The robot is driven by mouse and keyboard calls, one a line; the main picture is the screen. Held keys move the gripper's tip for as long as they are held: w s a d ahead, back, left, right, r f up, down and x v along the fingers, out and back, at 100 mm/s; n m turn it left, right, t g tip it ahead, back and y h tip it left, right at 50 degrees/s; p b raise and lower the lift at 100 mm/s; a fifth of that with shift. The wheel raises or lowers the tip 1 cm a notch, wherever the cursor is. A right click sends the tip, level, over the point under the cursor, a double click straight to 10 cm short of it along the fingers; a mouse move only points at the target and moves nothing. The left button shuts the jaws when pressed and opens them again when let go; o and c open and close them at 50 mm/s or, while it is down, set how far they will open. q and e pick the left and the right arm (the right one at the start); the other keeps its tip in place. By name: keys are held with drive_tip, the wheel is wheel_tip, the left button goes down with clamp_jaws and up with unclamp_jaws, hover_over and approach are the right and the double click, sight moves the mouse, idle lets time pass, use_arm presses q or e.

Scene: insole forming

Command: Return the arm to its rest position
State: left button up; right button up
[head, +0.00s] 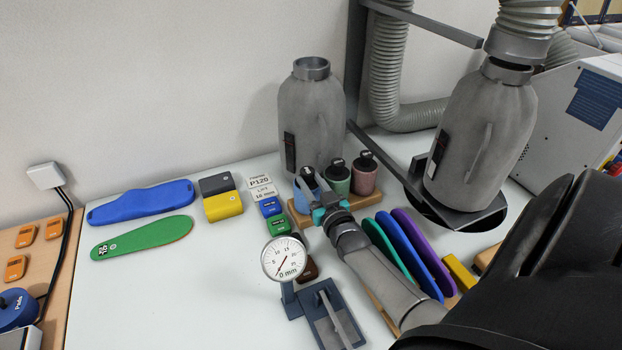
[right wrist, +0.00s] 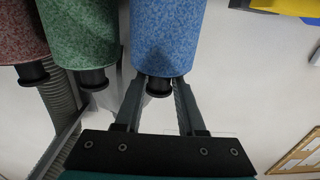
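My right gripper (head: 318,196) is teal and grey, at the end of my right arm, which reaches in from the lower right in the head view. It is at the blue sanding drum (head: 307,177), the leftmost drum on the wooden stand. In the right wrist view the two fingers (right wrist: 158,98) are apart, with the black knob of the blue drum (right wrist: 168,35) between them. There are gaps beside the knob. The fingertips are partly hidden by the drum, so contact is unclear. My left gripper is not in view.
Green (head: 337,177) and pink (head: 364,174) drums stand right beside the gripper. A dial gauge (head: 285,258) stands close in front. Grey canisters (head: 312,115) stand behind. Blue (head: 140,202) and green (head: 140,238) insoles lie left.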

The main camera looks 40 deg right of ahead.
drive_tip(key=o, duration=0.7)
drive_tip(key=shift+r, duration=0.15)
idle(0.3)
drive_tip(key=shift+s+a+r+p, duration=0.1)
drive_tip(key=shift+s+r+p, duration=0.1)
drive_tip(key=shift+r+p, duration=1.35)
drive_tip(key=shift+s+a+r+p, duration=0.1)
drive_tip(key=shift+s+r+p, duration=0.1)
drive_tip(key=shift+r+p, duration=1.35)
drive_tip(key=shift+f, duration=0.2)
drive_tip(key=p+v, duration=0.5)
drive_tip(key=v, duration=0.5)
drive_tip(key=shift+r, duration=0.2)
